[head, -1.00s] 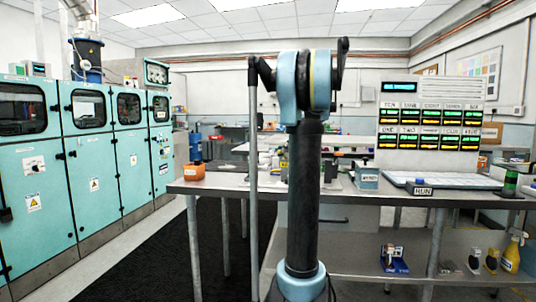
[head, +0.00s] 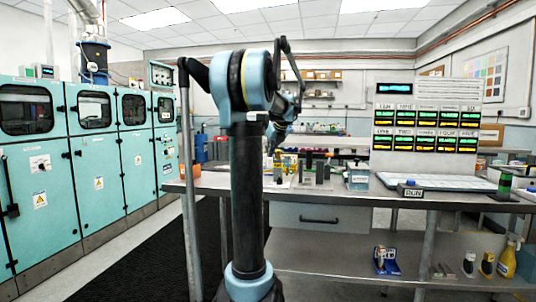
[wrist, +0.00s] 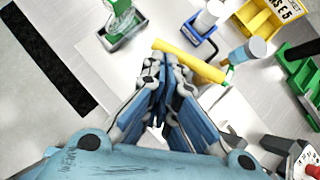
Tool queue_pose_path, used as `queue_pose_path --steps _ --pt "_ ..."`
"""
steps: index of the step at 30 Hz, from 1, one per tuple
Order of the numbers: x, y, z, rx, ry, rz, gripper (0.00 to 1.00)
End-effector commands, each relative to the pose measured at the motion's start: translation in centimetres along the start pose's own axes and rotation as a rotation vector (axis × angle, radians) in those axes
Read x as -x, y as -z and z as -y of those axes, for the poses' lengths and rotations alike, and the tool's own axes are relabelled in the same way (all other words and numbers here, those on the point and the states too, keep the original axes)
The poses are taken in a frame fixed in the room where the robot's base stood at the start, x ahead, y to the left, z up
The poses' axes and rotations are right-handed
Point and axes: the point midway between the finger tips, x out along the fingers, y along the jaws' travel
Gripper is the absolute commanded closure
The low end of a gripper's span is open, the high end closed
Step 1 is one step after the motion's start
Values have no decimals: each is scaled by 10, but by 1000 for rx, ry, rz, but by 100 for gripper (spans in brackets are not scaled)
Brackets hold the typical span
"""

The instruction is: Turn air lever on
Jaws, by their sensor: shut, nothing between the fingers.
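My gripper (wrist: 163,76) is shut and empty in the wrist view, its fingertips pointing toward the bench top. A yellow bar (wrist: 189,61) lies slantwise just beyond the fingertips; I cannot tell whether they touch it. I cannot make out for sure which thing is the air lever, or whether this bar is part of it. In the head view my gripper (head: 271,144) hangs low over the bench (head: 345,188), partly hidden by the arm.
A red button (wrist: 313,171) sits lower right. The panel (head: 428,125) stands at the bench's right.

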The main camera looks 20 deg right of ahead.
Motion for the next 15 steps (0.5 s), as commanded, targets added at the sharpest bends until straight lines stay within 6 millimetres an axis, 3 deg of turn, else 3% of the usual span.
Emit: queue_pose_path --steps 15 --pt "-6 -7 -2 0 1 0 100"
